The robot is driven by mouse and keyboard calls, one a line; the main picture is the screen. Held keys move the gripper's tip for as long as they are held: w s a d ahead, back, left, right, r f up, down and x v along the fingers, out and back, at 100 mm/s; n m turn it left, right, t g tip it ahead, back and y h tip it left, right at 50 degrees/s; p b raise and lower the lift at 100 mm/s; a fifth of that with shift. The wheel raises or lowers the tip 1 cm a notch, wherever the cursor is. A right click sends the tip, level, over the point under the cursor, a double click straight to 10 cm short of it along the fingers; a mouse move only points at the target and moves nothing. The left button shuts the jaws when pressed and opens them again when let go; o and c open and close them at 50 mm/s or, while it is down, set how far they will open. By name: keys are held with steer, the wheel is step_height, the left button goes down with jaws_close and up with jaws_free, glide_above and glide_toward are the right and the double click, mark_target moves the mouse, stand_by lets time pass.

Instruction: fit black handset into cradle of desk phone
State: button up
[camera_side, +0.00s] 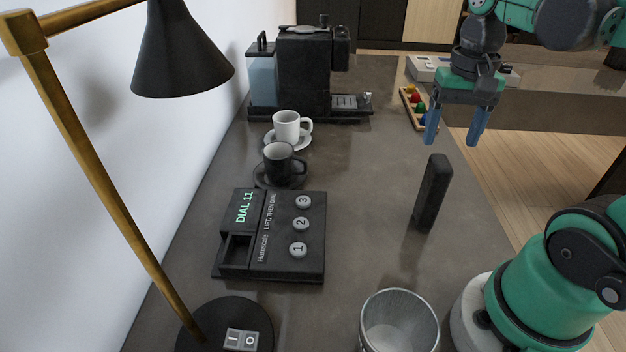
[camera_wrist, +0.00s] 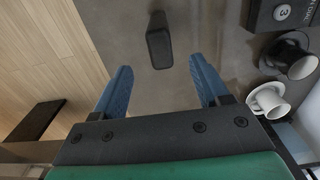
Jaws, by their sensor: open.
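The black handset (camera_side: 433,193) stands upright on the counter, right of the desk phone. In the wrist view the handset (camera_wrist: 159,48) is seen from above, ahead of the fingertips and roughly between their lines. The black desk phone (camera_side: 290,237) lies flat at left centre, with three numbered buttons and a screen reading "DIAL 11". Its cradle (camera_side: 236,250) is an empty recess at its left side. A corner of the phone (camera_wrist: 278,14) shows in the wrist view. My gripper (camera_side: 453,140) is open and empty, above and beyond the handset, its blue fingers pointing down.
A black cup (camera_side: 279,160) and a white cup (camera_side: 287,126) on saucers stand behind the phone. A coffee machine (camera_side: 304,75) is further back. A lamp (camera_side: 150,200) is at left and a metal bin (camera_side: 399,322) in front. The counter between phone and handset is clear.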

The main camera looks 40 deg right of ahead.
step_height(320, 180, up, 3)
steer(key=w+a+f+n+t, duration=0.3)
steer(key=w+a+n, duration=0.1)
steer(key=shift+f+n+t+h, duration=0.2)
steer(key=shift+n+t+h, duration=0.1)
steer(key=shift+h, duration=0.1)
steer(key=shift+o, duration=0.4)
steer(key=w+a+f+n+t, duration=0.2)
steer(key=a+n+t, duration=0.1)
steer(key=a+n, duration=0.1)
steer(key=shift+w+a+n+t+y, duration=0.3)
steer(key=shift+w+a+y, duration=0.1)
steer(key=shift+a, duration=0.2)
steer(key=shift+f, duration=0.1)
